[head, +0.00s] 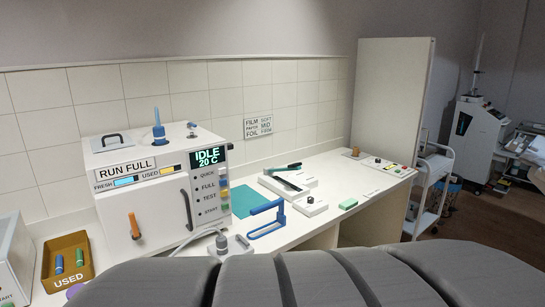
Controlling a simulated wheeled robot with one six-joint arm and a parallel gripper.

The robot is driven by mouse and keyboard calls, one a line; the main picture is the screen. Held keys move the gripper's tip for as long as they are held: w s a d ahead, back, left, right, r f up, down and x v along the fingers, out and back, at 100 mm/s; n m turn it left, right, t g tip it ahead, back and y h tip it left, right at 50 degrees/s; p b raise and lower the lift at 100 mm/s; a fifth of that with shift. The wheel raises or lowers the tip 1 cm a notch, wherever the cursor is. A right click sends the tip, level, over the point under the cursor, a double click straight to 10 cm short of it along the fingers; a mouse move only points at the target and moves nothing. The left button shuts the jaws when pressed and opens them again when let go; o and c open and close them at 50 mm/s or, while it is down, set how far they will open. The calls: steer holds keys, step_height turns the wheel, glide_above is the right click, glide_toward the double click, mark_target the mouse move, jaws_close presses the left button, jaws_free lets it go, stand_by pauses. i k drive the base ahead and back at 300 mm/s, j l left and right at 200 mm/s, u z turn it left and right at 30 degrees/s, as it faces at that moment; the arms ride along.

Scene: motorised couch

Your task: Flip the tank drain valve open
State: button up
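A white tabletop steriliser (150,195) stands on the counter at the left. A drain valve label is not readable in this view. An orange lever (134,227) hangs about upright low on the left of its front, and it may be the drain valve. A dark curved door handle (187,210) is to the lever's right. A blue knob-like fitting (158,128) stands on top, beside a smaller fitting (192,130). The display (207,157) reads IDLE 20 C. My gripper is not in view.
A grey padded couch (330,280) spans the bottom, in front of the counter. A brown USED bin (68,262) holds blue and green cylinders. A blue-handled device (265,218) and a teal mat (257,200) are right of the steriliser. A white cart (432,185) stands farther right.

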mark_target(238, 237)
steer(key=k+l+u, duration=0.1)
steer(key=k+j+u, duration=0.1)
steer(key=i+j+u, duration=0.15)
steer(key=i+u, duration=0.3)
steer(key=i+j+u, duration=0.1)
steer(key=i+u, duration=0.15)
steer(key=u, duration=0.2)
